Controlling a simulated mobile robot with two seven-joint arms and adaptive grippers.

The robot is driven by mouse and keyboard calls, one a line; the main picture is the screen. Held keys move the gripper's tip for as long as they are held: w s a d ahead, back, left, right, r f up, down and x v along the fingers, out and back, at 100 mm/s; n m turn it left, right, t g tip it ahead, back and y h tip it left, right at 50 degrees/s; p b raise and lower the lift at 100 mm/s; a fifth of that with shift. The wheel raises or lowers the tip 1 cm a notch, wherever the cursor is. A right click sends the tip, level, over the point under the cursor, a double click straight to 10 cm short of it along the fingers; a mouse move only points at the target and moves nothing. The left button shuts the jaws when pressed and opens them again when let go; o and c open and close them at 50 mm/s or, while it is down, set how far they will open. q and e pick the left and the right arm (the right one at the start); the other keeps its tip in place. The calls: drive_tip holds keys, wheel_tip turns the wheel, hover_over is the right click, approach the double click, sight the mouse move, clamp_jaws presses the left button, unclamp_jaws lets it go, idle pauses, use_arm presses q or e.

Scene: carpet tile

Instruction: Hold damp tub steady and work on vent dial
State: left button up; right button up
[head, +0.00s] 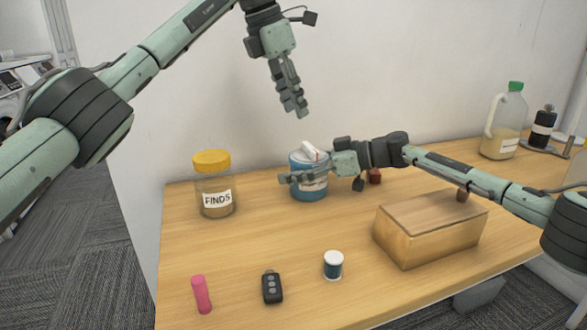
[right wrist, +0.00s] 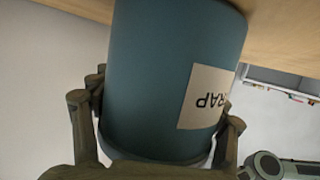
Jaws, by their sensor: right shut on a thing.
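The blue tub (head: 306,189) stands upright on the table near the wall, with a pale raised piece on its top (head: 311,150). I cannot make out dial markings on that piece. My right gripper (head: 297,180) is shut around the tub's side and hides part of its label. In the right wrist view, the tub (right wrist: 160,70) shows upside down between the fingers, with a white label reading partly "RAP". My left gripper (head: 296,113) hangs in the air above the tub, pointing down, apart from it and empty. Whether its fingers are open or shut is unclear.
A yellow-lidded jar (head: 213,190) labelled "FINDS" stands left of the tub. A wooden box (head: 430,235) sits below my right arm. A pink stick (head: 202,294), a black remote (head: 272,287) and a small white-capped bottle (head: 333,265) lie or stand in front. A jug (head: 503,125) stands far right.

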use_arm(q)
drive_tip(key=d+m, duration=0.1)
drive_tip(key=m, duration=0.1)
drive_tip(key=m+t+y, duration=0.2)
drive_tip(key=m+y, duration=0.3)
drive_tip(key=m, duration=1.3)
approach(311, 147)
drive_tip(key=x, duration=0.8)
drive_tip(key=shift+w+a+f, duration=0.1)
drive_tip(key=shift+w+f, duration=0.05)
drive_tip(key=shift+f, duration=0.1)
clamp_jaws()
